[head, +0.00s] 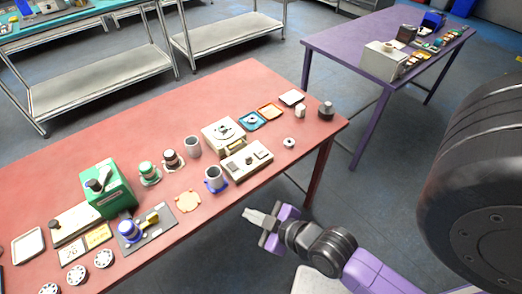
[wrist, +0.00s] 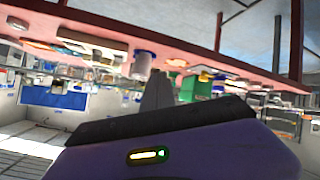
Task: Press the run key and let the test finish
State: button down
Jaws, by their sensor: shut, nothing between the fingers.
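A cream instrument with small controls on its top (head: 247,158) sits near the edge of the red table, towards its right part. Behind it is a squarer cream device with a round plate (head: 223,133). No key can be read as the run key at this size. My gripper (head: 248,216) is shut and empty. It is off the table's near edge, to the right of the blue-and-grey mug and apart from everything. In the wrist view its closed fingers (wrist: 157,92) point towards the table side, and the scene there looks upside down.
The blue-and-grey mug (head: 214,179) stands by the near edge. A green box machine (head: 108,187), green jar (head: 149,172) and dark pad (head: 150,231) are further left. A small ring (head: 289,142) lies right of the instrument. A purple table (head: 335,45) stands behind.

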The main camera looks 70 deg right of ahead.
jog(key=w+d+g, duration=0.1)
jog(key=w+d, duration=0.3)
jog(key=d, duration=0.3)
notch_tip(320, 180, up, 6)
jog(key=n+g+p, duration=0.1)
jog(key=n+p, duration=0.2)
jog(key=n, duration=0.1)
send_over(263, 154)
jog(key=shift+d+y, duration=0.1)
jog(key=shift+y, duration=0.3)
jog(key=shift+f, duration=0.1)
notch_tip(263, 154, down, 9)
jog(key=b, duration=0.7)
jog(key=shift+b, duration=0.3)
jog(key=shift+f, duration=0.25)
